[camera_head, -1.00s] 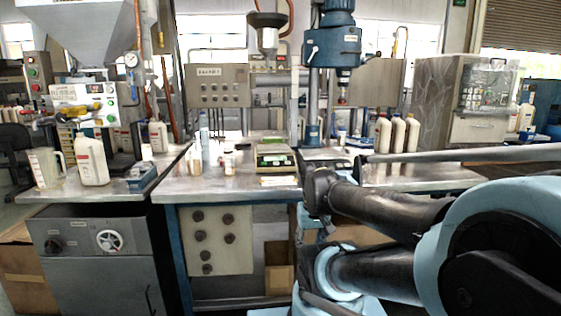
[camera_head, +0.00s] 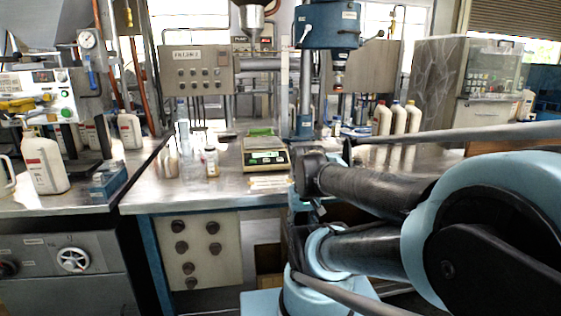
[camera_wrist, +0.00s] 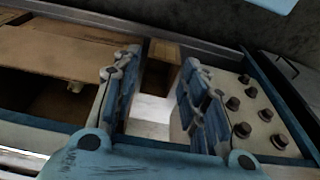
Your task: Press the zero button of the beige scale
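The beige scale (camera_head: 265,157) sits on the metal workbench (camera_head: 228,185) in the middle of the head view. It has a greenish pan on top and a dark display panel on its front; the zero button is too small to make out. My gripper shows in the wrist view (camera_wrist: 150,105) with its two blue ribbed fingers apart and nothing between them. It points at the underside of the bench, with a knob panel (camera_wrist: 250,115) and brown boxes (camera_wrist: 70,55) beyond. The scale is not in the wrist view. In the head view my arm is at the right, and the gripper itself is not clearly visible.
Small bottles (camera_head: 211,161) stand left of the scale, and a blue drill press (camera_head: 328,25) rises behind it. White jugs (camera_head: 399,118) stand at the back right. A large white jug (camera_head: 45,162) stands on the left bench. The bench front near the scale is mostly clear.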

